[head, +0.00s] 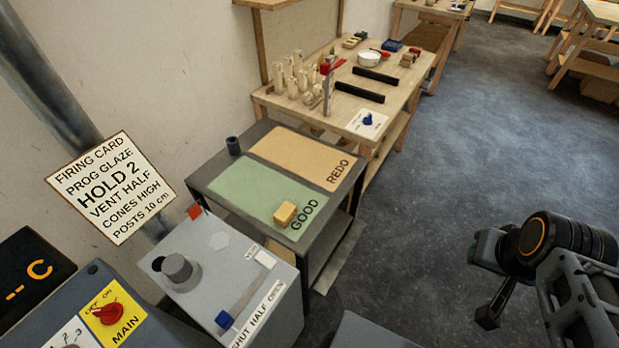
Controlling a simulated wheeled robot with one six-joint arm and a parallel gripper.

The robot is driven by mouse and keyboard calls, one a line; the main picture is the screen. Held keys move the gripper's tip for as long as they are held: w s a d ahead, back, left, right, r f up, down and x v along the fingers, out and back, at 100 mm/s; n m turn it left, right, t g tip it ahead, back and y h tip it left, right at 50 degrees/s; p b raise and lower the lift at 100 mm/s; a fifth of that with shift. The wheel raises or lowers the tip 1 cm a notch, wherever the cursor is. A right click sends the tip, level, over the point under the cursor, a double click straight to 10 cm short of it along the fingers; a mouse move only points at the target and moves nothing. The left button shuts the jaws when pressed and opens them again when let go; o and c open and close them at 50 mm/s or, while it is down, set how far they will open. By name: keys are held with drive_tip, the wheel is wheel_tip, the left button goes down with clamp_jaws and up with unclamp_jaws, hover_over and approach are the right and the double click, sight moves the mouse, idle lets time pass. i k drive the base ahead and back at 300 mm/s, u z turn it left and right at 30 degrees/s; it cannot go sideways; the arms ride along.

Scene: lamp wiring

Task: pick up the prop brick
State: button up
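A small yellow block (285,213), the only brick-like thing near me, lies on the green GOOD area (240,195) of a low grey table, close to its front edge by the lettering. I take it to be the prop brick. My arm is at the lower right, over the floor, well to the right of the block and apart from it. A dark part at the arm's end, seemingly my gripper (490,312), points down. Its fingers do not show clearly, and I see nothing held in it.
A grey control box (225,270) with a knob stands in front. A wooden workbench (400,95) carries posts and black bars. Blue floor at right is clear.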

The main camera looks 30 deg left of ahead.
sight(284, 215)
drive_tip(key=i, duration=1.1)
drive_tip(key=u, duration=4.15)
